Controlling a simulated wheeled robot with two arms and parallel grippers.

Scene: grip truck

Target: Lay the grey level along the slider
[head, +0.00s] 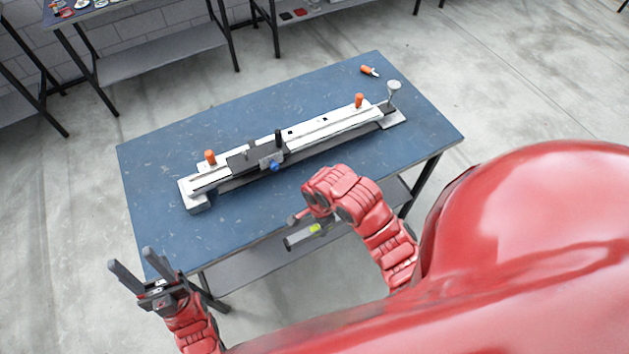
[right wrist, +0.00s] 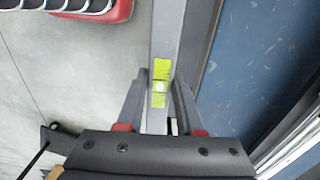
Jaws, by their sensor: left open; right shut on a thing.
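The grey level (head: 299,239), a bar with a yellow-green vial, is held by my right gripper (head: 313,223) near the table's front edge. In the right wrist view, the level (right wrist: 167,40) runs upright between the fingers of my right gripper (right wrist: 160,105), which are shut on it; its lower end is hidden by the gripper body. The slider (head: 330,126) is a long silver rail lying across the blue table, with a black carriage (head: 244,159) left of its middle. The level is apart from the slider, in front of it. My left gripper (head: 130,259) is open and empty, left of the table's front corner.
The blue table (head: 160,152) has clear room in front of and behind the slider. Orange knobs (head: 359,100) and a blue knob (head: 275,166) stick out of the slider. An orange-handled tool (head: 369,71) lies at the back right. Other tables stand behind.

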